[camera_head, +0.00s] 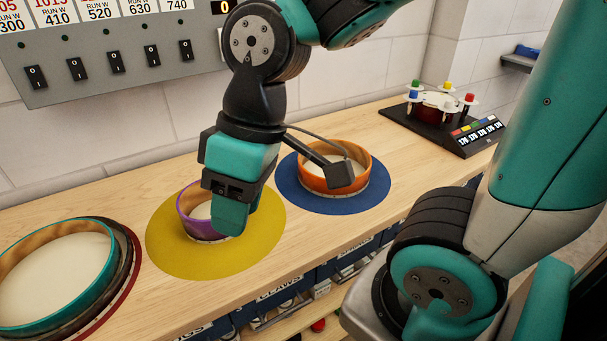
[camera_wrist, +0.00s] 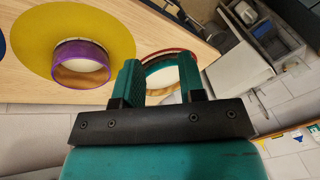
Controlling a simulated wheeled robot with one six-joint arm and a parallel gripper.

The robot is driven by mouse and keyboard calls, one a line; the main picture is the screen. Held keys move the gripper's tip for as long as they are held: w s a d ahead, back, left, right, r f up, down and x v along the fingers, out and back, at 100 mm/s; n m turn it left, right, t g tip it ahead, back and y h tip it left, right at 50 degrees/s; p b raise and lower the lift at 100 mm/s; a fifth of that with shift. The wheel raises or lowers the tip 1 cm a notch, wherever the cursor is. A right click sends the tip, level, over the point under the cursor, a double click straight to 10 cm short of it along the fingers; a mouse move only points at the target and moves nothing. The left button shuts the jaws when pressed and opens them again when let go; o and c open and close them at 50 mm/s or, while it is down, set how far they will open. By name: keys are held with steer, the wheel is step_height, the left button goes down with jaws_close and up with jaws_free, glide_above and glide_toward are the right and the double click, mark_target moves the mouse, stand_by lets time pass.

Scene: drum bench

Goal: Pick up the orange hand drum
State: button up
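The orange hand drum (camera_head: 358,160) stands upright on a round blue mat (camera_head: 351,202) on the bench in the head view. My gripper (camera_head: 232,213) hangs left of the orange drum, in front of the purple drum in the head view. In the wrist view, my gripper (camera_wrist: 158,78) has its two teal fingers apart, with nothing held between them.
A purple drum (camera_head: 188,213) sits on a yellow mat (camera_head: 175,247). A teal drum (camera_head: 103,290) lies at the left on a dark red-edged mat. A small device with coloured knobs (camera_head: 440,104) stands at the back right. A switch panel (camera_head: 105,40) hangs behind.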

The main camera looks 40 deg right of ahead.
steer(key=w+d+h+p, duration=0.1)
steer(key=w+d+h, duration=0.1)
steer(key=w+d, duration=0.75)
steer(key=h+p, duration=0.2)
glide_above(328, 196)
step_height(328, 196, down, 6)
steer(key=f, duration=0.1)
step_height(328, 196, down, 9)
steer(key=shift+w+f+p, duration=0.1)
steer(key=shift+f+p, duration=0.1)
steer(key=shift+p, duration=0.55)
steer(key=shift+d+f+p, duration=0.15)
steer(key=shift+f+p, duration=0.65)
steer(key=shift+f, duration=2.15)
steer(key=shift+c, duration=0.2)
jaws_close()
